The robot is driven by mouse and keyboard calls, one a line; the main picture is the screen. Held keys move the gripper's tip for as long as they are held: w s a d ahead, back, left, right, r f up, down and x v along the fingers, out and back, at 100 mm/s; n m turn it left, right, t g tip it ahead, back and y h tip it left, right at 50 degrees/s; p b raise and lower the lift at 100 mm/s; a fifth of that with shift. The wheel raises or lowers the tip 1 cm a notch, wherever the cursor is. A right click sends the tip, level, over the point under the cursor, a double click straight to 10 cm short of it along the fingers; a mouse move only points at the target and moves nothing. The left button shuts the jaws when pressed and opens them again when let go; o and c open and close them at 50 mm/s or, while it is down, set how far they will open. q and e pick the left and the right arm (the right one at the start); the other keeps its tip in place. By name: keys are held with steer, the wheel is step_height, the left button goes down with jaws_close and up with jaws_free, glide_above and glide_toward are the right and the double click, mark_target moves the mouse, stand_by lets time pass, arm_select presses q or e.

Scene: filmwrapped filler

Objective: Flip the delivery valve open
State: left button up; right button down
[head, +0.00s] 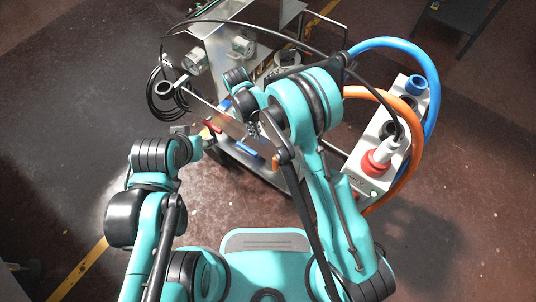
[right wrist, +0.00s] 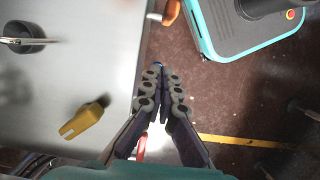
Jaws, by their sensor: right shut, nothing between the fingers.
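A yellow lever (right wrist: 82,122) with a dark end lies against the pale panel (right wrist: 85,75) in the right wrist view, left of my right gripper (right wrist: 162,75). I cannot tell for sure that it is the delivery valve. My right gripper is shut and empty, its fingertips together near the panel's edge and apart from the lever. A red strip (right wrist: 140,146) shows partly behind the fingers. In the head view my right arm covers much of the machine, and the valve cannot be made out there. My left gripper (head: 207,142) is small and partly hidden near the machine's left side.
Blue (head: 433,85) and orange (head: 410,150) hoses loop around a white block (head: 372,155) on the right. A black cable coil (head: 160,98) hangs at the machine's left. A round dark fitting (right wrist: 22,38) stands on the panel. Open floor (head: 70,130) lies left.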

mark_target(276, 163)
steer(key=shift+a+f, duration=0.15)
steer(key=shift+f, duration=0.1)
steer(key=s+d+f+b, duration=0.4)
steer(key=d+f+b, duration=0.1)
steer(key=f, duration=0.4)
steer(key=shift+f+b, duration=0.3)
steer(key=shift+f, duration=0.05)
steer(key=shift+w+d, duration=0.15)
